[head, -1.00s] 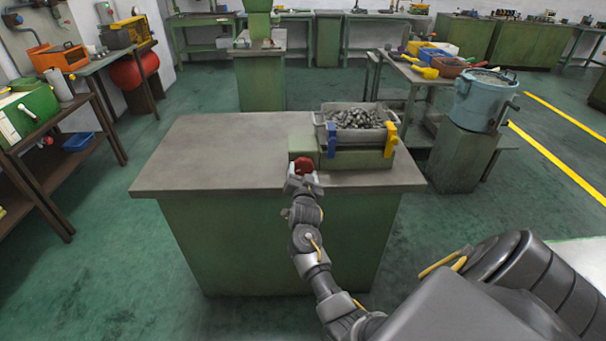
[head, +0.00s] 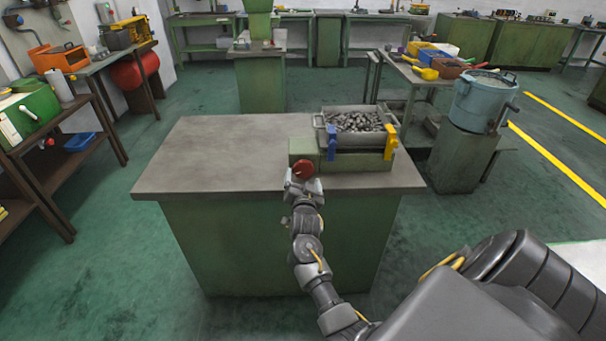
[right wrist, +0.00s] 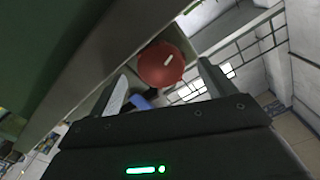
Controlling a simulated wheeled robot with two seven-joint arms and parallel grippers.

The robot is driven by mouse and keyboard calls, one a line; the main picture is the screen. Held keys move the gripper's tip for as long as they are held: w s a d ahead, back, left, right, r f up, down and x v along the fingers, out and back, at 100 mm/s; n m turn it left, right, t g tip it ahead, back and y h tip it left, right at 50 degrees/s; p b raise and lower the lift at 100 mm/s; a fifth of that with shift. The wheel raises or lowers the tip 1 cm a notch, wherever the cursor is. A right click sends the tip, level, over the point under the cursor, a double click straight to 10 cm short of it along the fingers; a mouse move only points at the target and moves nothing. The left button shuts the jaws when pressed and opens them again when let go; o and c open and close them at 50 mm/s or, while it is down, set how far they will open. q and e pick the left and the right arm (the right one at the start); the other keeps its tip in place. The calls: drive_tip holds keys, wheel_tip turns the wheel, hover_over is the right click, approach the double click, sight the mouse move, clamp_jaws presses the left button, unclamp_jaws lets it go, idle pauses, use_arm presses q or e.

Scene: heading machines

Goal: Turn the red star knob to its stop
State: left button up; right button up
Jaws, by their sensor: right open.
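The red star knob (head: 303,170) sits on the front left of the green fixture (head: 360,160) on the workbench. In the right wrist view the knob (right wrist: 162,65) appears as a red disc with a pale mark pointing to the upper right. My right gripper (head: 303,183) is open, just in front of the knob. In the right wrist view its fingers (right wrist: 163,78) stand apart, one to each side of the knob, with visible gaps. Contact with the knob is not seen. My left gripper is out of view.
A grey bin (head: 356,122) of metal parts sits on the fixture, with a blue clamp (head: 332,142) and a yellow clamp (head: 390,142) at its front. The left part of the workbench top (head: 215,160) is bare. A blue bucket (head: 482,100) stands to the right.

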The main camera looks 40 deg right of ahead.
drive_tip(key=p+v, duration=0.3)
drive_tip(key=v, duration=0.5)
drive_tip(key=shift+s+a, duration=0.2)
drive_tip(key=shift+s, duration=0.1)
drive_tip(key=shift+r, duration=0.1)
